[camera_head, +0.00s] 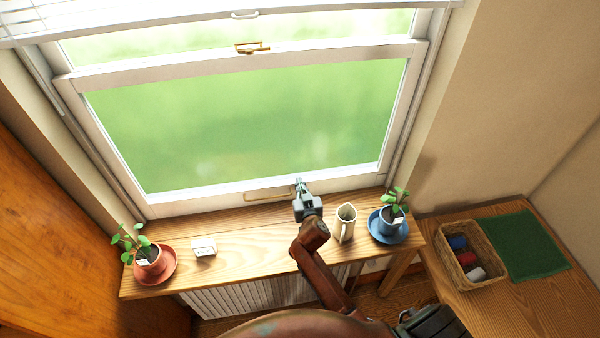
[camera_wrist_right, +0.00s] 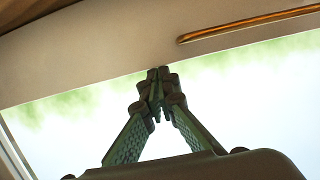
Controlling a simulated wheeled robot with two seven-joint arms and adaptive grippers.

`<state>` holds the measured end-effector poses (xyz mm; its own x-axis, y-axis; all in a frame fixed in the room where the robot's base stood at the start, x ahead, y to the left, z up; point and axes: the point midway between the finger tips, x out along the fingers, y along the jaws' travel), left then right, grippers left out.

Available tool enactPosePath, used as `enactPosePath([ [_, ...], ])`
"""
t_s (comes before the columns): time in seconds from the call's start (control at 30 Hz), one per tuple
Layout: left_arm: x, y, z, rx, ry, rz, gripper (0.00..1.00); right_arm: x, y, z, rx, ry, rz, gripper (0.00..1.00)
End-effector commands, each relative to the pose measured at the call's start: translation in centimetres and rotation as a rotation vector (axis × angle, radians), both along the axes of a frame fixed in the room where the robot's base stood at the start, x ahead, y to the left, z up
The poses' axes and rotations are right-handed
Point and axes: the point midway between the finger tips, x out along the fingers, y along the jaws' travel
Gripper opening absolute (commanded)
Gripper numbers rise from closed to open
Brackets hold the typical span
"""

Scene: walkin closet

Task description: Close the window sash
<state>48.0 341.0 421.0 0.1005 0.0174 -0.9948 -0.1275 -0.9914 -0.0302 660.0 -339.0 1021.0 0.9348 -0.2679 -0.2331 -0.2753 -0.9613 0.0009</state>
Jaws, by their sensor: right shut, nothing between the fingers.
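The white window sash (camera_head: 330,177) is the lower pane, with green outdoors behind its glass. Its bottom rail is low, close to the wooden sill; I cannot tell whether a gap remains under it. A bronze handle (camera_head: 268,196) lies along this rail, and it also shows in the right wrist view (camera_wrist_right: 250,25). My right gripper (camera_head: 299,181) is shut and empty, just right of the handle. In the right wrist view its fingertips (camera_wrist_right: 158,74) overlap the edge between rail and glass; contact is unclear. A brass latch (camera_head: 250,47) sits on the sash's top rail. My left gripper is not seen.
On the wooden sill (camera_head: 240,255) stand a plant on a red saucer (camera_head: 160,278), a small white card block (camera_head: 204,246), a cream pitcher (camera_head: 346,222) close to my right gripper, and a plant on a blue saucer (camera_head: 387,236). A basket (camera_head: 490,281) stands right, beside a green mat (camera_head: 525,245).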

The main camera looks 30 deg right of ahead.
Motion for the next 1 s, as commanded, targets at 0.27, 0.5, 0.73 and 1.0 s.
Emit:
enactPosePath([
  [0.27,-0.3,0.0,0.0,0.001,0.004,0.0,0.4,-0.3,0.0,-1.2,0.007,0.022,-0.004,0.0],
  [0.5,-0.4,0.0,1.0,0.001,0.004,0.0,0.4,-0.3,0.1,0.0,0.009,0.02,-0.003,0.0],
  [0.73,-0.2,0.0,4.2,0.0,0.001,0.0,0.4,0.0,0.5,4.3,0.005,0.007,0.004,0.0],
  [1.0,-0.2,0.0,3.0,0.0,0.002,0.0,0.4,-5.6,2.1,5.2,0.004,0.003,0.005,0.0],
])
